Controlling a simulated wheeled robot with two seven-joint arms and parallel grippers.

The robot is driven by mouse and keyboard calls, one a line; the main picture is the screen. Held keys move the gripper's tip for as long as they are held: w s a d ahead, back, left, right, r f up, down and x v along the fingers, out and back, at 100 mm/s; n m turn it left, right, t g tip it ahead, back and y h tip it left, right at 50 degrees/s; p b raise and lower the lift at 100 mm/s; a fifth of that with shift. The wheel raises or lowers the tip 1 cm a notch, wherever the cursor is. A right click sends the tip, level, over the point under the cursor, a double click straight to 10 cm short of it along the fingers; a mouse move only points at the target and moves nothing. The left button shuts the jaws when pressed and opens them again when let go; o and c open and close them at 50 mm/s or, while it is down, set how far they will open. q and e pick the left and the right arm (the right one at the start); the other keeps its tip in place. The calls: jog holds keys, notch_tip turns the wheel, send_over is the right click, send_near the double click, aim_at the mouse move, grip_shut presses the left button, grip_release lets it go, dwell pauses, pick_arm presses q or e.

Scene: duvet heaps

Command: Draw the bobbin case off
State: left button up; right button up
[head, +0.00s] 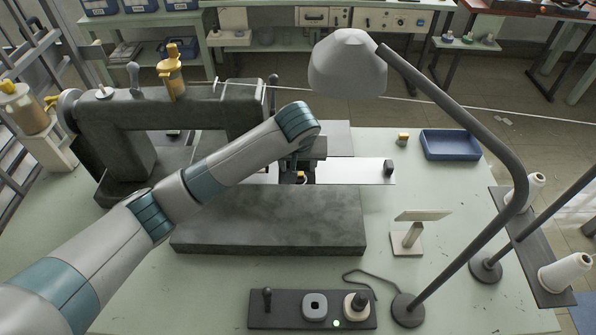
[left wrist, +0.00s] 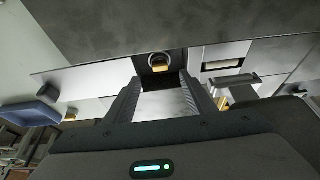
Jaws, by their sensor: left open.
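The bobbin case (left wrist: 160,63) shows in the left wrist view as a small round metal piece with a brass-coloured part, seated in a dark recess of the sewing machine. In the head view a small yellowish part (head: 300,176) shows at the same recess, mostly hidden by my gripper and wrist. My left gripper (left wrist: 163,88) is open, its two ribbed fingers pointing at the recess on either side of the case's line. The case appears beyond the fingertips, and nothing is between them. In the head view this gripper (head: 302,165) is over the machine's bright plate. My right gripper is out of view.
The grey sewing machine (head: 190,112) stands left, with a dark block (head: 270,222) in front. A lamp (head: 347,65) hangs near my wrist. A blue tray (head: 450,145), a small brass-topped piece (head: 403,138) and a stand (head: 408,238) are right. A control panel (head: 285,310) lies in front.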

aim_at(298, 181)
pick_arm(q)
jog(key=p+x, duration=0.1)
jog(key=x, duration=0.7)
jog(key=shift+w+f, duration=0.15)
jog(key=shift+f, duration=0.15)
jog(key=c, duration=1.1)
